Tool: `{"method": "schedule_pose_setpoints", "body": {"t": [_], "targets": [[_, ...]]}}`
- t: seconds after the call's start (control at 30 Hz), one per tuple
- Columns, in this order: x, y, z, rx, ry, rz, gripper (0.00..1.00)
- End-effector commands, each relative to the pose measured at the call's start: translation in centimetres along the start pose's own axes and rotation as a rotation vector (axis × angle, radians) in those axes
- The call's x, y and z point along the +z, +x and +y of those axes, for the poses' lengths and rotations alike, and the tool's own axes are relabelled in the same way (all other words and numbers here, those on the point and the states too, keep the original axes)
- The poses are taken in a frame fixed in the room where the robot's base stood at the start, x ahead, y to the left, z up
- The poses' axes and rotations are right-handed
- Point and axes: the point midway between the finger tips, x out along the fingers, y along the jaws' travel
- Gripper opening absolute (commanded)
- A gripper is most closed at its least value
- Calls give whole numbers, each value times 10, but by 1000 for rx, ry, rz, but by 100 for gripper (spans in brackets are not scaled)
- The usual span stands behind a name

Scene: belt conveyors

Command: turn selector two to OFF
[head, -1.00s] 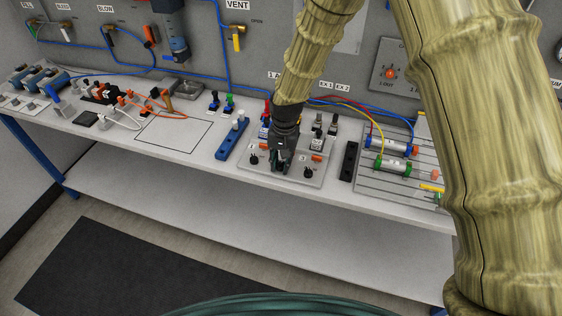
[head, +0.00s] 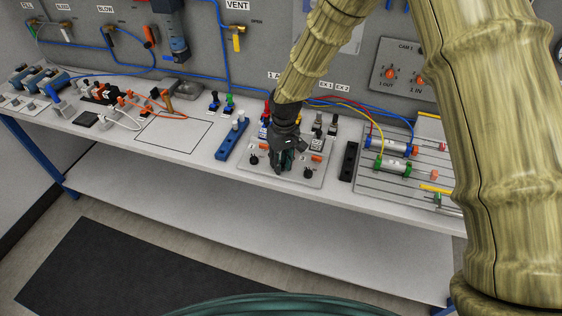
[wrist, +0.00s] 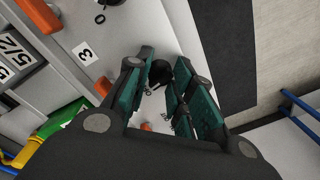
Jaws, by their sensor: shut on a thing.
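My gripper (head: 282,166) is down at the middle of the selector plate (head: 262,176) on the bench, between two black knobs. In the wrist view my gripper (wrist: 165,85) has its teal-padded fingers around a black knob (wrist: 160,71), which is selector two by its place between the others. The fingers are shut on it. The knob's pointer and its OFF mark cannot be read. The left knob (head: 254,160) and the right knob (head: 308,172), beside label 3, stand clear of the fingers.
An orange lamp or button (head: 317,158) and small valves stand close behind the knobs. A blue block (head: 231,140) lies to the left, a black strip (head: 348,162) and cylinders (head: 388,147) to the right. The front bench edge is near.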

Motion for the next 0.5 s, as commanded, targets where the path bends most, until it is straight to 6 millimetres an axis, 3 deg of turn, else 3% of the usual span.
{"method": "schedule_pose_setpoints", "body": {"t": [0.5], "targets": [[-1,0,0,-1,-279,-17,0]]}}
